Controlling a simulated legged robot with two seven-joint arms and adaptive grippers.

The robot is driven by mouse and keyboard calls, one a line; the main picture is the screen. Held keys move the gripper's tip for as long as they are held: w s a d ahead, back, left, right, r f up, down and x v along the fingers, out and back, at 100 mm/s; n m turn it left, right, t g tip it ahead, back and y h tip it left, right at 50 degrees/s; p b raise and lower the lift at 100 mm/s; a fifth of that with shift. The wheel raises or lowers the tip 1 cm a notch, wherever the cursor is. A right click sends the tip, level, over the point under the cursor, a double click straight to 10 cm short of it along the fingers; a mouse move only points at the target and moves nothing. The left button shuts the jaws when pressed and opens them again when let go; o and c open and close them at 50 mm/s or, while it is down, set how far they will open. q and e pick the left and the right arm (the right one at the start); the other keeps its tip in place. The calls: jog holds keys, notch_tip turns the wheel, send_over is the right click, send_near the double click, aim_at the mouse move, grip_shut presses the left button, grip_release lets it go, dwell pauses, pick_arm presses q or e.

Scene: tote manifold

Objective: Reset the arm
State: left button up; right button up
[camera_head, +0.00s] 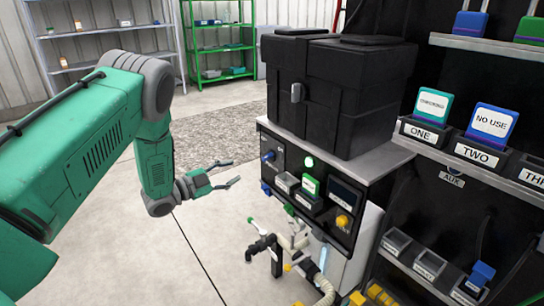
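My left arm (90,150) is green with grey joints and comes in from the left. It bends down at the elbow and ends in my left gripper (234,171). The gripper's two thin fingers are spread apart and point right, with nothing between them. It hangs over open floor, left of the control panel and apart from it. My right gripper does not show.
A black lidded tote (335,105) stands on the cabinet (375,165), above a control panel with a lit green light (309,162). Pipes and valves (290,245) stand below. A rack with ONE (424,133) and TWO (476,153) bins is right. Shelves stand behind.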

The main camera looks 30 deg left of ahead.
pick_arm(q)
jog(key=s+d+f+n+g+y+p, duration=0.6)
jog(key=s+d+f+n, duration=0.35)
jog(key=s+d, duration=0.35)
jog(key=s+d+n+g+p, duration=0.1)
jog(key=s+g, duration=0.4)
jog(key=s, duration=0.7)
jog(key=s+d+n+g+p, duration=0.2)
jog(key=s+d+g, duration=0.3)
jog(key=s, duration=0.7)
jog(key=shift+d+f+y+p, duration=0.2)
jog(key=shift+f+y+p, duration=0.15)
jog(key=shift+f+y, duration=0.1)
jog(key=shift+n, duration=0.25)
